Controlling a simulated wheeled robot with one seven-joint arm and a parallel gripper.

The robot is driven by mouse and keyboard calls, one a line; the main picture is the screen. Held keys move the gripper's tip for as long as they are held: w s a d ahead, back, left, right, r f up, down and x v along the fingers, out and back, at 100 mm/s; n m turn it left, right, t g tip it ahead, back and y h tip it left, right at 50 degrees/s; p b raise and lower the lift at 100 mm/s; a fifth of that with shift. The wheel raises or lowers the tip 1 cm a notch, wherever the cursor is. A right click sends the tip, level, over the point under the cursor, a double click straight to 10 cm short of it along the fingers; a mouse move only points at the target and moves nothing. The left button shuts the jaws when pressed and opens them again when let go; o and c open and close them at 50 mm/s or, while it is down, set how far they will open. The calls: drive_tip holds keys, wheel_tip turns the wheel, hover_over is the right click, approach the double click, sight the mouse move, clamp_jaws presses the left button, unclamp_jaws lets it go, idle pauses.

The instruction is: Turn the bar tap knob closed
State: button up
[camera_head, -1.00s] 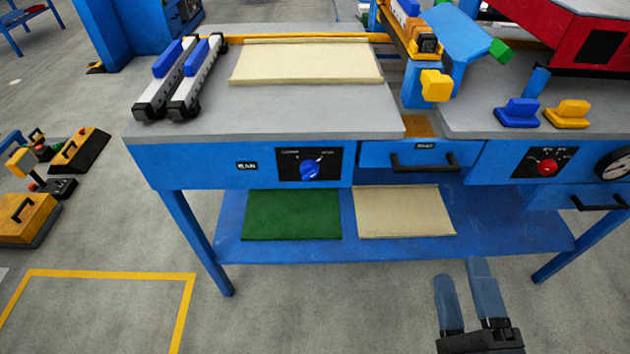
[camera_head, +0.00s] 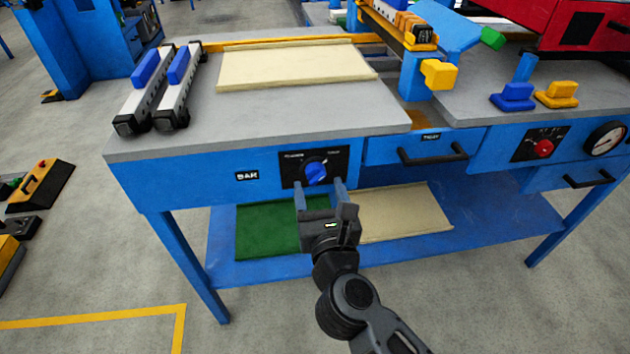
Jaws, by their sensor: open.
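The bar tap knob (camera_head: 316,174) is a blue knob on a black dial plate (camera_head: 293,165) with small white markings. It sits on the blue front panel beside the label "BAR" (camera_head: 247,176). The knob's pointer leans to the upper right. My gripper (camera_head: 320,188) is open just below and in front of the knob, with one blue-grey finger at each side of its lower part. I cannot tell whether the fingers touch the knob or the panel. Nothing is held between them.
A drawer with a black handle (camera_head: 432,154) is right of the dial. Farther right are a red knob (camera_head: 543,149) and a gauge (camera_head: 605,140). The bench top (camera_head: 260,122) overhangs above. A lower shelf (camera_head: 480,229) holds a green panel (camera_head: 262,230) and a beige panel (camera_head: 405,212).

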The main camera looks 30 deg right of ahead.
sight(316, 175)
drive_tip(key=shift+x, duration=1.45)
drive_tip(key=shift+s, duration=0.1)
drive_tip(key=shift+c, duration=0.3)
drive_tip(key=c, duration=1)
